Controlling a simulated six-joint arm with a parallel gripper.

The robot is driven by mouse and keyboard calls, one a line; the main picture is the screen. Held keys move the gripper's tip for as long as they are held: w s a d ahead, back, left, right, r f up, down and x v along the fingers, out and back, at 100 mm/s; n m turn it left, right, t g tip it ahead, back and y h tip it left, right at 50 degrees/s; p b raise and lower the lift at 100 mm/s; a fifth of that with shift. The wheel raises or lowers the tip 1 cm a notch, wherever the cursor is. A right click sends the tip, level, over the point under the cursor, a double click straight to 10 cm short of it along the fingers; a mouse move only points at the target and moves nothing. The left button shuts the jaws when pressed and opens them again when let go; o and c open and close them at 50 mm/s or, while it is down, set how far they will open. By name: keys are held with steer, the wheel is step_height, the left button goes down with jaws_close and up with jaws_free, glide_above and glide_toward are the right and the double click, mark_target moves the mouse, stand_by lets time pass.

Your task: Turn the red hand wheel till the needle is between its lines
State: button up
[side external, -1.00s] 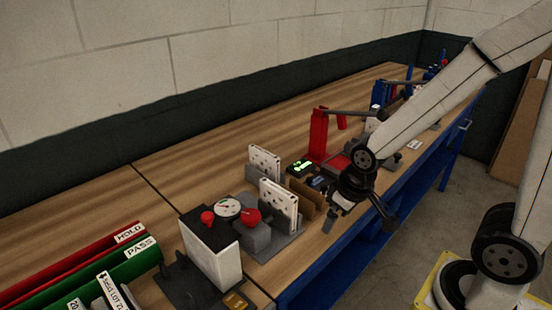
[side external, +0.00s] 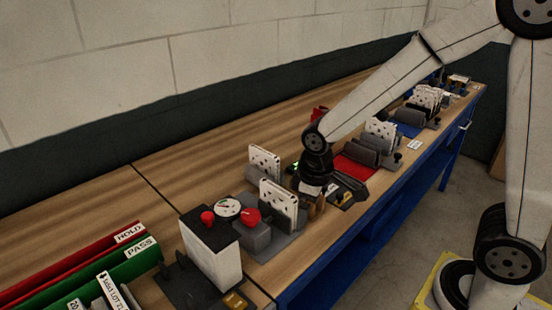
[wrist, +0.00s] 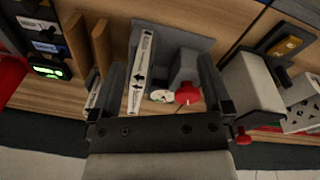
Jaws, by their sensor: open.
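The red hand wheel (side external: 250,216) is on a grey block beside a small round white gauge (side external: 228,208). In the wrist view the wheel (wrist: 187,94) shows toward the right finger, with the gauge (wrist: 161,97) just left of it. The needle and its lines are too small to read. My gripper (side external: 330,187) is over the bench to the right of the wheel, apart from it. In the wrist view my gripper (wrist: 161,66) is open, with nothing gripped; a white filter with black arrows (wrist: 141,70) shows between the fingers.
Two upright white filters (side external: 278,202) stand close to the wheel. A white box with black top and red knob (side external: 207,217) stands to its left. Wooden dividers (wrist: 78,45) and a green-lit display (wrist: 47,71) are nearby. Bare bench lies behind, toward the wall.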

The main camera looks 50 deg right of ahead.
mark_target(250, 215)
steer(key=w+a+r+n+h, duration=0.1)
steer(key=w+a+n, duration=0.2)
steer(key=w+a+n+g+h, duration=0.1)
steer(key=w+a+n, duration=0.2)
steer(key=w, duration=0.1)
steer(key=w+a+r+n+g+h, duration=0.1)
steer(key=w+a+n, duration=0.2)
steer(key=w, duration=0.1)
steer(key=shift+a+r, duration=0.3)
steer(key=shift+w+a+r+n+g+h, duration=0.2)
steer(key=shift+w+a+n+g+h, duration=0.15)
steer(key=shift+a+n+h, duration=0.3)
steer(key=shift+d+f, duration=0.1)
steer(key=shift+y, duration=0.25)
steer(key=shift+x, duration=3.85)
steer(key=shift+w, duration=0.1)
steer(key=c, duration=1.2)
